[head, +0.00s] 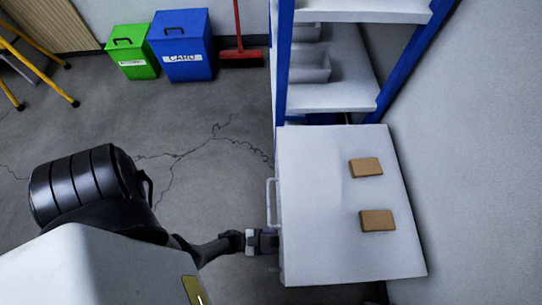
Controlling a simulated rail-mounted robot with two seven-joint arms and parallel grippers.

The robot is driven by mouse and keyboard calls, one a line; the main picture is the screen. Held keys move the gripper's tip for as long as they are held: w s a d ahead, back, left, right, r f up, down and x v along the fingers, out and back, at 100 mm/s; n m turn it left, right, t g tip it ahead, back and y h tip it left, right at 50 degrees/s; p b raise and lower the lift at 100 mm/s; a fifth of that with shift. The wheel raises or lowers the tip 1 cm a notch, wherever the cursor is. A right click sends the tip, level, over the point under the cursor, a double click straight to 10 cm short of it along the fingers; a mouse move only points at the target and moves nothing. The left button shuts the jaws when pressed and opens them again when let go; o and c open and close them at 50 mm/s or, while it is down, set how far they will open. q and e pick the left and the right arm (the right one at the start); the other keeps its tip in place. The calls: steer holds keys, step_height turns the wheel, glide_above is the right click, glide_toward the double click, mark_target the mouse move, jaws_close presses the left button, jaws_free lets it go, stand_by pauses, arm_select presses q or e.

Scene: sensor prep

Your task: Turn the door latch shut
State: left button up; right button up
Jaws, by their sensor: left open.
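A white cabinet (335,235) stands at the right centre, seen from above. A pale bar handle (270,203) sticks out from its left side. My left gripper (269,241) is open at the cabinet's left side, just below the handle in the picture. Its fingertips are very near or touching the cabinet face; I cannot tell which. The door latch is not clearly visible; the steep view and my gripper hide most of that face. My right gripper is not in view.
Two brown blocks (366,167) (377,220) lie on the cabinet top. A blue-framed shelf (284,60) stands behind it, and a wall is at the right. Green (130,52) and blue (182,45) bins and a red broom (241,55) stand at the back. Open floor lies left.

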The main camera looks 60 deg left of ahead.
arm_select(q)
steer(key=shift+w+d, duration=0.1)
steer(key=shift+w, duration=0.05)
steer(key=shift+c, duration=0.4)
steer(key=c, duration=0.8)
